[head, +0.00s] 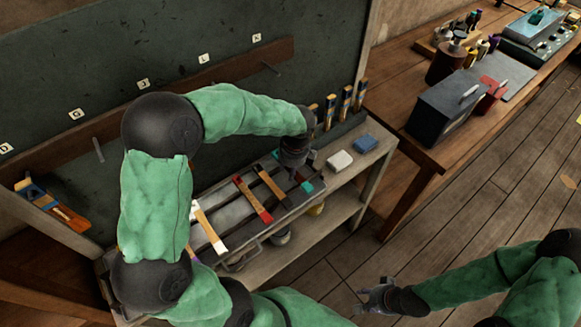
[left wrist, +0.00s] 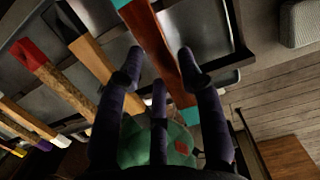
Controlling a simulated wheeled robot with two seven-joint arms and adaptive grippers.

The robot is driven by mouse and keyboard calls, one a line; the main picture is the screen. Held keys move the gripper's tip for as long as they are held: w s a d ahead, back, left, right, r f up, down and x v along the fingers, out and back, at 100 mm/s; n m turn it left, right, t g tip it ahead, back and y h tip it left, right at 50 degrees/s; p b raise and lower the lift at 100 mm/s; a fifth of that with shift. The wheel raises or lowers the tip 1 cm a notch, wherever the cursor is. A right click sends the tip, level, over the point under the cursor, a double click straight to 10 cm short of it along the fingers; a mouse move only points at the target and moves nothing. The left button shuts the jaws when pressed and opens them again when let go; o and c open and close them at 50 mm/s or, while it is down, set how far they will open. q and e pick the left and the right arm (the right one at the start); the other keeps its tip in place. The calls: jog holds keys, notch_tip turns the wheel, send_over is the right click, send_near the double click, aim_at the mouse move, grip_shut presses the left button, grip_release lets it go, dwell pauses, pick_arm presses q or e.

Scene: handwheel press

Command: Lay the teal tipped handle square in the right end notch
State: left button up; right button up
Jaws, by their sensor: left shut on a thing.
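The teal tipped handle (left wrist: 160,45) is brown, with teal at both ends. In the left wrist view it runs between the fingers of my left gripper (left wrist: 160,68), which is shut on it. In the head view my left gripper (head: 296,172) is over the right end of the dark rack (head: 229,209), and a teal tip (head: 307,187) shows just below it. The handle lies roughly parallel to its neighbours. The gripper hides the right end notch, and I cannot tell whether the handle rests in it. My right gripper (head: 376,297) is empty, fingers apart, over the floor.
A red tipped handle (head: 252,198), a brown handle (head: 271,185) and a white tipped handle (head: 209,229) lie across the rack to the left. A white block (head: 339,161) and a blue block (head: 366,144) sit on the bench to the right. Brushes hang behind.

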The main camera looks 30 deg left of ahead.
pick_arm(q)
jog(key=shift+f, duration=0.65)
jog(key=o, duration=1.6)
jog(key=shift+o, duration=0.2)
notch_tip(320, 180, up, 7)
jog(key=p, duration=0.6)
jog(key=shift+r, duration=0.1)
